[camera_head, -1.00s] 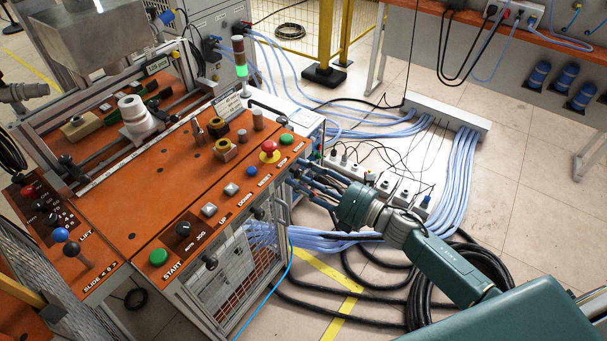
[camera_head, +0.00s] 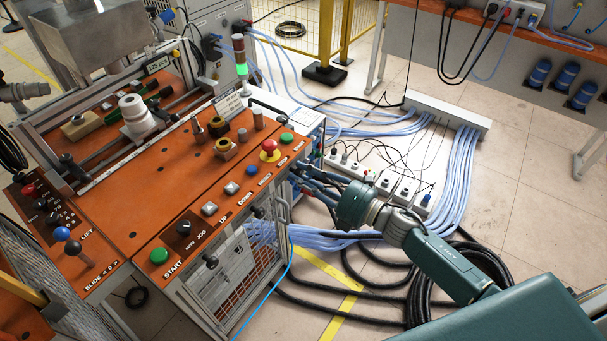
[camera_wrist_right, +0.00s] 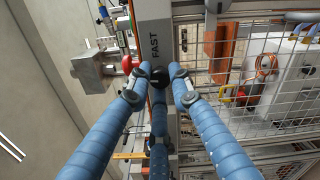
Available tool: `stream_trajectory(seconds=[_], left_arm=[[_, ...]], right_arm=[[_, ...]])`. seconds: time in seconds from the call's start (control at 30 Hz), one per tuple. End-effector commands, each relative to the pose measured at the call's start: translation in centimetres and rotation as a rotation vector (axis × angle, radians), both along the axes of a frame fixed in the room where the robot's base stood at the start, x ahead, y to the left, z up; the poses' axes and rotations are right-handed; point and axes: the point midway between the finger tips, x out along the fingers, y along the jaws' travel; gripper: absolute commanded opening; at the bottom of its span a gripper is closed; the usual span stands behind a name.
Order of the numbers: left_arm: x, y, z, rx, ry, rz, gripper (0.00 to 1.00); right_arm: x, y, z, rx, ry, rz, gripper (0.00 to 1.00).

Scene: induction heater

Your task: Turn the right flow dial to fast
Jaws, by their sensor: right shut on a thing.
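The right flow dial is a black round knob (camera_wrist_right: 158,77) in the right wrist view, on a narrow grey upright panel (camera_wrist_right: 153,15) below the word FAST. My right gripper (camera_wrist_right: 159,72) has its blue jointed fingers closed around this knob, with fingertips on both sides of it. In the head view my right gripper (camera_head: 308,178) reaches the right side of the orange-topped machine (camera_head: 130,235). The dial is hidden there by the machine's edge and my fingers. The knob's pointer mark cannot be made out. My left gripper is not in view.
Wire mesh (camera_wrist_right: 285,105) is right of the panel in the wrist view. In the head view, a power strip (camera_head: 385,182), blue cable bundles (camera_head: 462,165) and black hoses (camera_head: 375,300) lie on the floor around my right arm. A red mushroom button (camera_head: 269,146) stands on the machine top.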

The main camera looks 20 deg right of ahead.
Motion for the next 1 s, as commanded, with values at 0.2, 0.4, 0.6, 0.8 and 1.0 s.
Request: stream_trajectory(seconds=[0.2,0.4,0.6,0.8,1.0], left_arm=[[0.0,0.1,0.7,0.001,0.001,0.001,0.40],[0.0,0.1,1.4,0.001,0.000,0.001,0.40],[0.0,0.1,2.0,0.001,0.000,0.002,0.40],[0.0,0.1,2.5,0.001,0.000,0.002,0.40],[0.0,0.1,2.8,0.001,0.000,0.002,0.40]], right_arm=[[0.0,0.0,0.1,0.137,0.109,0.000,0.00],[0.0,0.0,0.1,0.286,0.226,0.000,0.00],[0.0,0.0,0.1,0.434,0.342,-0.001,0.00],[0.0,0.0,0.1,0.564,0.442,-0.001,0.00],[0.0,0.0,0.0,0.661,0.518,-0.001,0.00]])
